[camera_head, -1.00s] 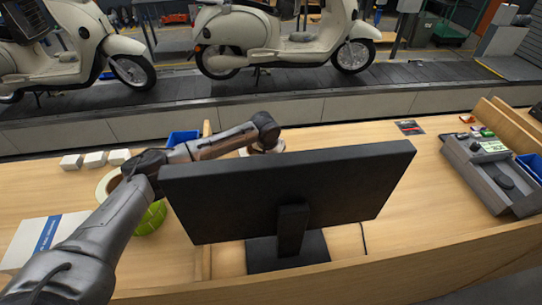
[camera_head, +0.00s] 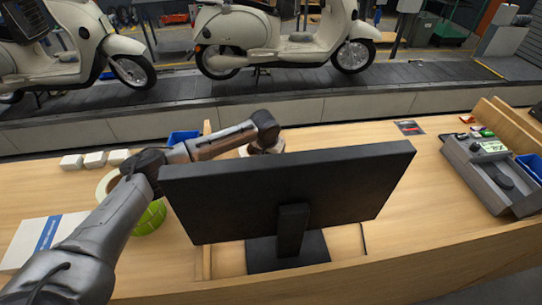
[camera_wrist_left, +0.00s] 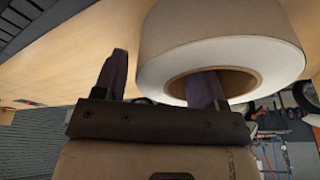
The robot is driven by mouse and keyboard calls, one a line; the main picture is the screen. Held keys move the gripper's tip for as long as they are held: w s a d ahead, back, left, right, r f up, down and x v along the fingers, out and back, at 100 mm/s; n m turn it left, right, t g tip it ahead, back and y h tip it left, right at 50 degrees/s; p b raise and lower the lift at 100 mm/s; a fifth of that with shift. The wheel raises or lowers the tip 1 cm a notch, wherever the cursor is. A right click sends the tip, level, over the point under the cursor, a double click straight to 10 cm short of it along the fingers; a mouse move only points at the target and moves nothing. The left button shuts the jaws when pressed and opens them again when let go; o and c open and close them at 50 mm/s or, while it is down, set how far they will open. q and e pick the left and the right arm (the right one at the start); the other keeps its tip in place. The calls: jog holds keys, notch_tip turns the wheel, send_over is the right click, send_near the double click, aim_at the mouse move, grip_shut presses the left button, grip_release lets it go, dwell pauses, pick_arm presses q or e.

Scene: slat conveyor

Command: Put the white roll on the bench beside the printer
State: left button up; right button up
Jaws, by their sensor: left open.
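The white roll (camera_wrist_left: 215,55) has a brown cardboard core and fills the upper middle of the left wrist view. My left gripper (camera_wrist_left: 160,75) is open at it. One finger reaches into the core opening and the other is outside the roll, with the roll's wall between them. In the head view only a bit of the white roll (camera_head: 278,147) shows at my wrist, above the monitor's top edge; the monitor hides my fingers. A grey machine with a small display (camera_head: 492,172), perhaps the printer, stands on the bench at the right. My right gripper is not in view.
The black monitor (camera_head: 290,190) stands at the front middle of the wooden bench (camera_head: 400,230). Green tape (camera_head: 150,218), small white boxes (camera_head: 95,160) and a blue bin (camera_head: 183,137) are on the left. Bench between monitor and machine is mostly clear. Scooters stand on the conveyor behind.

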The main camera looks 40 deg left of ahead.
pick_arm(q)
jog(key=p+v, duration=0.1)
jog(key=v, duration=0.9)
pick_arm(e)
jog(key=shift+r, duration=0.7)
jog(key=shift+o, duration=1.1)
pick_arm(q)
jog(key=shift+s+r, duration=0.15)
jog(key=shift+r, duration=0.45)
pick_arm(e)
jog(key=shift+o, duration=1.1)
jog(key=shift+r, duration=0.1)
